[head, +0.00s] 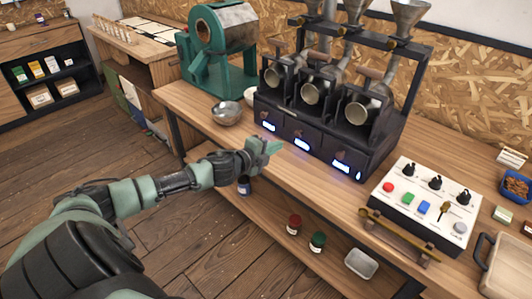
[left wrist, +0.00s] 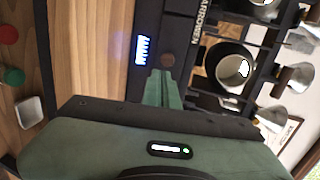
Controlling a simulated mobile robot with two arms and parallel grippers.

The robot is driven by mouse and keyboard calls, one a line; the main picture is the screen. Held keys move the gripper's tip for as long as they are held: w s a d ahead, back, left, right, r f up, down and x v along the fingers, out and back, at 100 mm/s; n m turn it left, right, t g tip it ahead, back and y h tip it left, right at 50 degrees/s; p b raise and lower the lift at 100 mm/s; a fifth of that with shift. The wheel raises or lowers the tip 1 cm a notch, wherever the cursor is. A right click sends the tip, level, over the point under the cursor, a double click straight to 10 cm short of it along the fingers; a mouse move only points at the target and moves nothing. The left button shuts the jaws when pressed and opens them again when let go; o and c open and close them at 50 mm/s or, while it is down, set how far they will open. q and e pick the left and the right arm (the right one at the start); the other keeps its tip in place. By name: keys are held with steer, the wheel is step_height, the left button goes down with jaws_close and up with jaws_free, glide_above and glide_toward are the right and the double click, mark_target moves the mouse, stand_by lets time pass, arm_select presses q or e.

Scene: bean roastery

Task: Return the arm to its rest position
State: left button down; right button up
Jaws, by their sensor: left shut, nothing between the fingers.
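My left arm (head: 135,192) comes in from the left in the head view, stretched out over the front edge of the wooden bench (head: 300,178). My left gripper (head: 270,148) is shut and empty. Its green fingers point at the front of the black three-part grinder machine (head: 305,148). In the left wrist view the shut fingers (left wrist: 163,88) show in front of the grinder's lit display (left wrist: 143,50). I cannot tell whether the fingertips touch the machine. My right gripper is in neither view.
A metal bowl (head: 226,113) stands left of the grinder, near the gripper. A white control box (head: 425,203) with coloured buttons stands on the right. A green roaster (head: 215,50) is behind. The lower shelf holds small jars (head: 293,225) and a white dish (head: 361,264). The floor on the left is clear.

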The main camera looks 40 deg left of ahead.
arm_select(q)
steer(key=v, duration=0.4)
steer(key=shift+s+r+b, duration=0.2)
steer(key=shift+s+b, duration=0.1)
steer(key=shift+s, duration=0.05)
steer(key=shift+s, duration=0.1)
steer(key=s+a+f+n+g+y, duration=0.1)
steer(key=s+a+f+n+g, duration=0.15)
steer(key=f, duration=0.75)
steer(key=s+a+f+n+g+y, duration=0.15)
steer(key=s+f+n, duration=0.25)
steer(key=f, duration=0.6)
steer(key=s+d+f+n+g, duration=0.25)
steer(key=s+f, duration=0.75)
steer(key=f, duration=0.5)
steer(key=s+d+f+n+g, duration=0.2)
steer(key=s+d+f, duration=0.3)
steer(key=s+f, duration=0.35)
steer(key=s+d+f+n+g, duration=0.2)
steer(key=s+d+f+n, duration=0.15)
steer(key=s+f, duration=0.5)
steer(key=s+d+f+g+h, duration=0.1)
steer(key=s+d, duration=0.5)
steer(key=s, duration=0.2)
steer(key=s+d+f+n+g+h, duration=0.1)
steer(key=s+d+f+g, duration=0.1)
steer(key=s+d, duration=0.5)
steer(key=shift+s+d+f, duration=0.2)
steer(key=shift+s+f, duration=0.05)
steer(key=shift+s, duration=0.75)
